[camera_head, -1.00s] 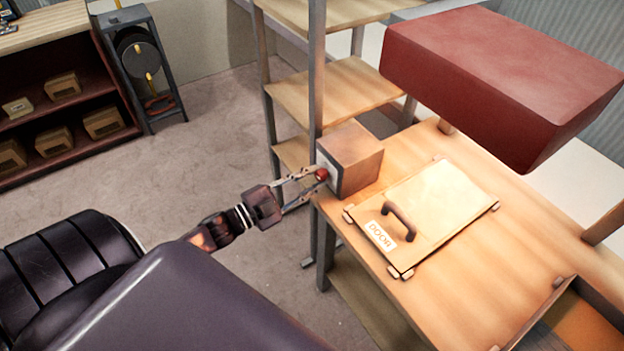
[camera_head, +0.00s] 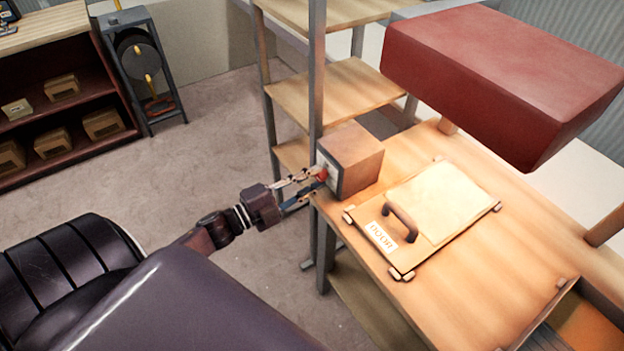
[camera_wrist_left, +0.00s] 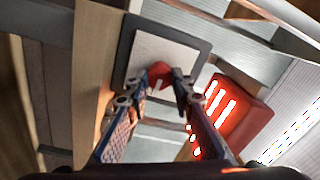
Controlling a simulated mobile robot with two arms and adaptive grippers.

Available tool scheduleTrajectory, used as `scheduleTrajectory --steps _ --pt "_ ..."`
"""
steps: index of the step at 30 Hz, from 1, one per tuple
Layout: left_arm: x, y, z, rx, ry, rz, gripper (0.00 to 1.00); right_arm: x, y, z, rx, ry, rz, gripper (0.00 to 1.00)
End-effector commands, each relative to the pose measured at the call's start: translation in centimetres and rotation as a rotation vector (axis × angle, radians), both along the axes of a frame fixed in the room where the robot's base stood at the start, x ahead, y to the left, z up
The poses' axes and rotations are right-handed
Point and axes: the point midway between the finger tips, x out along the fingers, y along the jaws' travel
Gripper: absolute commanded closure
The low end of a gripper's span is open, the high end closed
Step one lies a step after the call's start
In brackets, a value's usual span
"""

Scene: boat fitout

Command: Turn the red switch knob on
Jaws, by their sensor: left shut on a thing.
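The red switch knob (camera_head: 322,174) sticks out from the plate on the left face of a box (camera_head: 358,162) at the table's left edge. In the left wrist view the red knob (camera_wrist_left: 160,75) sits on a light plate with a dark frame (camera_wrist_left: 168,52). My left gripper (camera_head: 311,182) reaches the plate from the left, its fingers on either side of the knob. In the left wrist view the fingertips (camera_wrist_left: 168,81) are shut on the knob and cover part of it. My right gripper is not in view.
A board marked DOOR (camera_head: 440,205) with a dark handle lies on the wooden table (camera_head: 530,215). A large red block (camera_head: 490,75) hangs above the table. A shelf rack post (camera_head: 316,70) rises just behind the box. Open floor (camera_head: 210,130) lies to the left.

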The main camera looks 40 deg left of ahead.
Motion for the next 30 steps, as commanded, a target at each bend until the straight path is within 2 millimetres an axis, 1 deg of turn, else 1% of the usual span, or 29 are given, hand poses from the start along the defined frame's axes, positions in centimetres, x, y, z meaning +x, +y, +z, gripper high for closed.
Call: scheduleTrajectory --steps 5,6,10,17,20,23,25,30 --pt "0.0 0.0 0.0 0.002 0.0 0.0 1.0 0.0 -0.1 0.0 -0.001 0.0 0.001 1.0" --pt "0.0 0.0 0.0 0.002 0.0 0.0 0.74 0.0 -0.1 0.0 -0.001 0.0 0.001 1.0" --pt "0.0 0.0 0.0 0.001 0.0 0.0 0.6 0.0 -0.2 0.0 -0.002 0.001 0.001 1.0" --pt "0.0 0.0 0.0 0.0 0.001 0.0 0.6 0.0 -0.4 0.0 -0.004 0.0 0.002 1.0" --pt "-0.3 0.1 -0.1 0.0 0.002 0.0 0.6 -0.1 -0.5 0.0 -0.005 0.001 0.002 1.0" --pt "-1.3 0.5 -0.2 -0.002 0.004 0.0 0.6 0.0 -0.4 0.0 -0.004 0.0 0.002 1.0" --pt "-2.4 1.0 -0.3 -0.001 0.006 0.001 0.6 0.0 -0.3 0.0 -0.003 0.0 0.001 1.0" --pt "-5.7 2.4 -0.5 0.001 0.006 0.001 0.6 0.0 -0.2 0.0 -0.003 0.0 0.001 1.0"
